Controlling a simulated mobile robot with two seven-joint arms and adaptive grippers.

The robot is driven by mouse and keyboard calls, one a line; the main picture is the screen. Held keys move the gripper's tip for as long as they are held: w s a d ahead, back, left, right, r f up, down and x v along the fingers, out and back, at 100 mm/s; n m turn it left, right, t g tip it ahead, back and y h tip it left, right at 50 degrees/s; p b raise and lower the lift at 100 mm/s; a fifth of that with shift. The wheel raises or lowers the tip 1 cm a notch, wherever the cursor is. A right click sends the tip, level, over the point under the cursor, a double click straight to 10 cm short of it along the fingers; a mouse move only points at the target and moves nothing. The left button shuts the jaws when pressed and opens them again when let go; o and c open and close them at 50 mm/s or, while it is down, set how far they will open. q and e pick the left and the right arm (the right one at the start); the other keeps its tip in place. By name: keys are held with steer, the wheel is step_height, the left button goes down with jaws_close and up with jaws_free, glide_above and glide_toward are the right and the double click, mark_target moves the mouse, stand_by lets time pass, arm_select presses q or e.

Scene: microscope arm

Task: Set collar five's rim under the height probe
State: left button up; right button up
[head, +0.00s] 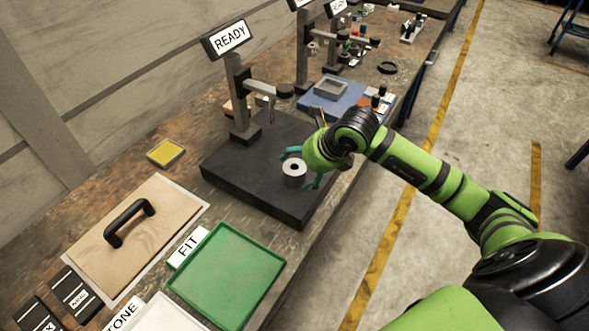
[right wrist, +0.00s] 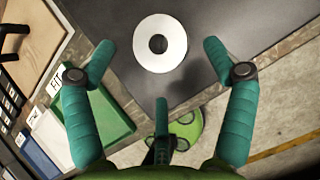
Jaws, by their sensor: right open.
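A green tray (head: 228,278) marked FIT and a handled wooden board (head: 165,232) lie at the front left. A blue mat (head: 336,112) and more stands are farther back. The plate's left half is clear.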

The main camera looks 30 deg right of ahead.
mark_target(296, 166)
steer(key=shift+w+p+x, duration=0.25)
steer(key=shift+p+x, duration=0.4)
steer(key=shift+x, duration=1.45)
steer(key=shift+d+r, duration=0.1)
steer(key=shift+d, duration=0.1)
steer(key=c, duration=1.6)
steer(key=shift+w+r, duration=0.1)
steer(key=shift+r, duration=0.05)
steer(key=shift+c, duration=0.3)
steer(key=shift+r, duration=0.1)
